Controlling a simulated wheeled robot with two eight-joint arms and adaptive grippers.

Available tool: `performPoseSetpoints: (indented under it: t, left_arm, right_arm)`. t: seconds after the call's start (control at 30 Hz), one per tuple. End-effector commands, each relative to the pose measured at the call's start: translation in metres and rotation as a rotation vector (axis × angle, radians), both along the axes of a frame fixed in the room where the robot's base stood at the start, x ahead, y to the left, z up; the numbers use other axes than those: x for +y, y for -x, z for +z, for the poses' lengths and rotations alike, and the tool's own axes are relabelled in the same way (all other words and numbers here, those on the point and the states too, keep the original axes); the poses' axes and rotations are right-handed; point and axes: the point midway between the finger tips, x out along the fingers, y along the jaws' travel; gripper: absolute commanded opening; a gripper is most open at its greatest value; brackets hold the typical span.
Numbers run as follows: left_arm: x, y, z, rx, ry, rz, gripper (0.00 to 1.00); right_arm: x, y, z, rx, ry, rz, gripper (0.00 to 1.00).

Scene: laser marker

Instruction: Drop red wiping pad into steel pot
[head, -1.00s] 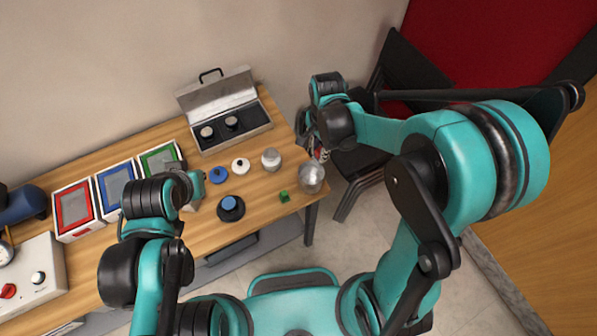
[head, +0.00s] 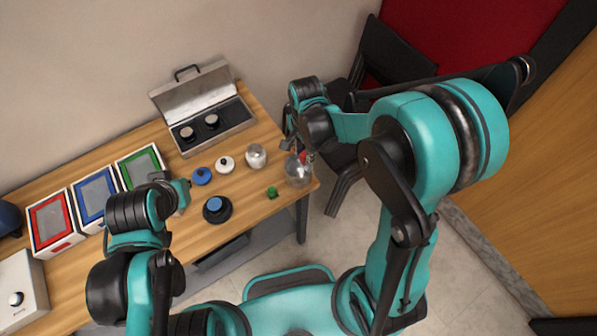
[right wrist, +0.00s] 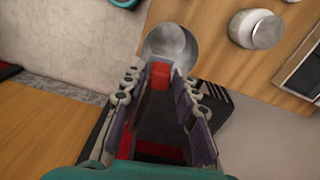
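The red wiping pad (right wrist: 161,76) is pinched between the fingertips of my right gripper (right wrist: 160,74). It also shows as a small red spot in the head view (head: 303,156). The steel pot (head: 298,175) stands near the right end of the table. In the right wrist view, the pot (right wrist: 171,42) lies just beyond the fingertips, and the pad overlaps its near edge. I cannot tell how high the pad is above it. My left gripper (head: 182,193) is by the green-framed box, its fingers mostly hidden by its arm.
A second silver container (head: 256,156) stands left of the pot. A green cube (head: 272,192), a black round piece with a blue top (head: 216,209) and an open metal case (head: 218,125) are on the table. A dark chair (head: 345,150) stands beyond the table's right edge.

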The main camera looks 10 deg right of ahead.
Motion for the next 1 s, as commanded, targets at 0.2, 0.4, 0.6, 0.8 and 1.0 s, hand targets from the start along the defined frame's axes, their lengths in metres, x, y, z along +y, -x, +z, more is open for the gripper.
performPoseSetpoints:
  t: [0.2, 0.4, 0.6, 0.8, 1.0]
  left_arm:
    - [0.0, 0.0, 0.0, 0.0, 0.0, 0.0, 0.0]
    - [0.0, 0.0, 0.0, 0.0, 0.0, 0.0, 0.0]
    - [0.0, 0.0, 0.0, 0.0, 0.0, 0.0, 0.0]
    - [0.0, 0.0, 0.0, 0.0, 0.0, 0.0, 0.0]
    - [0.0, 0.0, 0.0, 0.0, 0.0, 0.0, 0.0]
  right_arm:
    - [0.0, 0.0, 0.0, 0.0, 0.0, 0.0, 0.44]
    - [0.0, 0.0, 0.006, 0.0, 0.0, 0.0, 0.44]
    - [0.0, 0.0, 0.04, 0.0, 0.0, 0.0, 0.44]
    - [0.0, 0.0, 0.084, 0.0, 0.0, 0.0, 0.44]
    - [0.0, 0.0, 0.112, 0.0, 0.0, 0.0, 0.44]
